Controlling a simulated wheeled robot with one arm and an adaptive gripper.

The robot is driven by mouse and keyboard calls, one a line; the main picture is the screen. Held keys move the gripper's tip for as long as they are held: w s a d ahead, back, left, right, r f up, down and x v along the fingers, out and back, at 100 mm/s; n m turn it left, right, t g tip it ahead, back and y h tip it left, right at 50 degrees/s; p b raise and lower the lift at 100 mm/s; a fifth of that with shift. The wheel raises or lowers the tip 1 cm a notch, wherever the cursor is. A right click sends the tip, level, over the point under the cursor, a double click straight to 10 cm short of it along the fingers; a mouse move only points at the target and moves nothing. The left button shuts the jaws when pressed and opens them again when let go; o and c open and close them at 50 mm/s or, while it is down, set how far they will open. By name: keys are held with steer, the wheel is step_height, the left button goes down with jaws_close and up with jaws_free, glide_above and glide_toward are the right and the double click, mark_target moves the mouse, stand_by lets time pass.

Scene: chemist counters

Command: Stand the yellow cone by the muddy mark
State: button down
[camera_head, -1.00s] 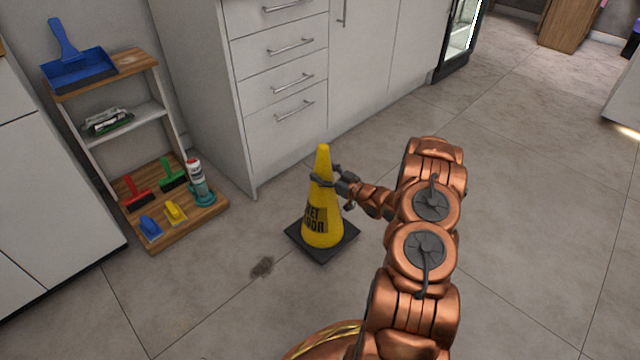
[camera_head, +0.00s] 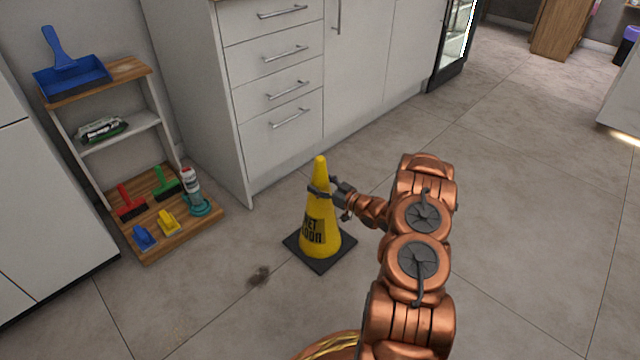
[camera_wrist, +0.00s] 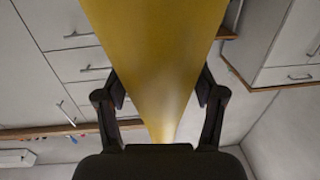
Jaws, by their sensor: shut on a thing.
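The yellow cone (camera_head: 319,215) with a black square base stands upright, its base on or very close to the floor; I cannot tell if it touches. Dark lettering shows on its front. My gripper (camera_head: 321,190) is shut on the cone's upper part. In the wrist view the cone (camera_wrist: 158,60) fills the middle between the two dark fingers of my gripper (camera_wrist: 160,105).
A wooden-shelved rack (camera_head: 160,225) at left holds brushes, a bottle and a blue dustpan (camera_head: 70,77). White drawers (camera_head: 285,90) stand behind the cone. The tiled floor is clear around the mark and to the right.

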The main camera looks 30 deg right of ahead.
steer(key=shift+c, duration=0.6)
jaws_free()
